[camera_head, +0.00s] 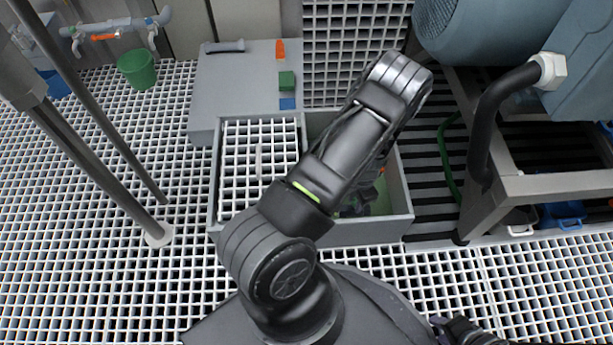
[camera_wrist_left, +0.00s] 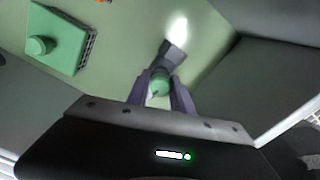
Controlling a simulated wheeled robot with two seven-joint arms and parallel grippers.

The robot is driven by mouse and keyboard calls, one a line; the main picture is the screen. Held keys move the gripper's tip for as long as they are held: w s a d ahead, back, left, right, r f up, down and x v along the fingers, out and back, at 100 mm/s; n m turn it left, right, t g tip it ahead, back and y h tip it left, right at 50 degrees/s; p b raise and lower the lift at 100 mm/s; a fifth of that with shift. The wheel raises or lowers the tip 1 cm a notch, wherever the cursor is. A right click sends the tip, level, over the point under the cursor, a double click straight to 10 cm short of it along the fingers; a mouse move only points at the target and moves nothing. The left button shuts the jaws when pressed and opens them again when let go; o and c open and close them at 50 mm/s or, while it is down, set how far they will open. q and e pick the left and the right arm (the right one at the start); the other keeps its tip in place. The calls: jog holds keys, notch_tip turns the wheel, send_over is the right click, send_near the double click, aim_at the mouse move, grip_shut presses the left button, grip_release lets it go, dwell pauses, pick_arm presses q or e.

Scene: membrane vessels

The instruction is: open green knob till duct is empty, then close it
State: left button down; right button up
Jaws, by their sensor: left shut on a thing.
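The grey duct (camera_head: 370,233) is a box in the floor, with a white grating over its left part and its right part open. My left arm reaches over it and its gripper (camera_head: 358,197) is down in the open part, mostly hidden by my arm. In the left wrist view my left gripper (camera_wrist_left: 160,98) is shut on a round green knob (camera_wrist_left: 161,80) at a dark grey fitting. The duct's floor looks pale green there; I cannot tell how much liquid it holds. My right gripper (camera_head: 466,332) shows only partly at the bottom edge.
A green block with a round cap (camera_wrist_left: 62,38) sits in the duct. A grey cabinet top (camera_head: 235,85) with orange, green and blue pieces lies behind it. A machine frame (camera_head: 545,185) with a black hose stands right. A green bucket (camera_head: 137,69) is far left.

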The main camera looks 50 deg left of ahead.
pick_arm(q)
jog(key=shift+r+n+p, duration=0.15)
jog(key=shift+n+p, duration=0.3)
jog(key=shift+n, duration=1.55)
dwell(6.0)
